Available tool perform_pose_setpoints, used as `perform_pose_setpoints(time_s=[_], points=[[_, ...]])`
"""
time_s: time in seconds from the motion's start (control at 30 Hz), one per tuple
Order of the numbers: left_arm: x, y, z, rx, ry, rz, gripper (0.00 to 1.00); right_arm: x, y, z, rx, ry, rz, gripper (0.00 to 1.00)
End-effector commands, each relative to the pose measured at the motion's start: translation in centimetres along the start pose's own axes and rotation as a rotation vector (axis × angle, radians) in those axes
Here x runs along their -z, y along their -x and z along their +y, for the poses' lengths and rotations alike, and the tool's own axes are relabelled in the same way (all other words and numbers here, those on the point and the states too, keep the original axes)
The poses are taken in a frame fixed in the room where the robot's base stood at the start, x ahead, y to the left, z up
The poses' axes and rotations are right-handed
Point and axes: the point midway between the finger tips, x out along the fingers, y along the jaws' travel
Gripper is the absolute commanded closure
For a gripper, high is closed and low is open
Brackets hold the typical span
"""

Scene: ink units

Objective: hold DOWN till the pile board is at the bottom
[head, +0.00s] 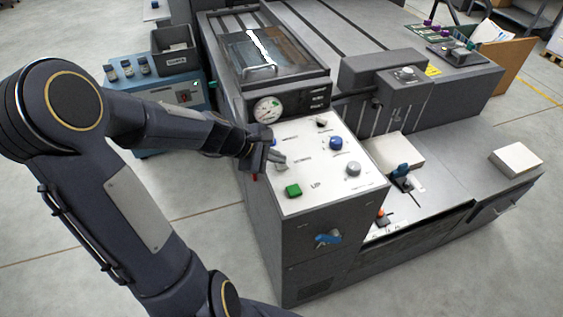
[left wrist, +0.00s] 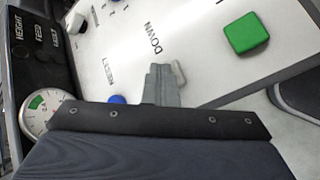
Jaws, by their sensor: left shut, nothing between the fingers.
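The white sloped control panel (head: 325,185) carries a green UP button (head: 293,190), which also shows in the left wrist view (left wrist: 246,33). My left gripper (head: 277,158) is shut and empty, with its tips down at the panel beside the DOWN label. In the left wrist view its fingertips (left wrist: 165,80) cover part of a pale button (left wrist: 179,73) near that label. I cannot tell how far the button is pressed. The pile board is not clearly made out; a pale stack (head: 398,152) sits right of the panel. My right gripper is not in view.
A blue button (left wrist: 117,99) labelled RESET is close to the fingers. A round gauge (head: 267,110) stands behind the panel. A blue handle (head: 328,239) sticks out of the cabinet front. A blue cabinet (head: 178,100) stands left. Open floor lies in front.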

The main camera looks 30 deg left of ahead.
Motion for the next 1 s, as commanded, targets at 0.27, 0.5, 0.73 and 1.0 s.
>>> perform_pose_setpoints(time_s=[0.27, 0.5, 0.73, 1.0], points=[[0.0, 0.0, -0.1, 0.001, 0.001, 0.0, 1.0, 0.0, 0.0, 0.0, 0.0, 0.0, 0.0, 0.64], [0.0, 0.0, 0.0, 0.001, 0.001, 0.0, 1.0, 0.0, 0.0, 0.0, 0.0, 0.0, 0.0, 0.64], [-0.6, 0.8, 0.5, 0.001, 0.0, 0.0, 1.0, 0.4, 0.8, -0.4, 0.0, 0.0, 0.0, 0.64], [-0.9, 1.2, 0.9, 0.001, 0.0, 0.0, 1.0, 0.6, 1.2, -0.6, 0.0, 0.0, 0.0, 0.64]])
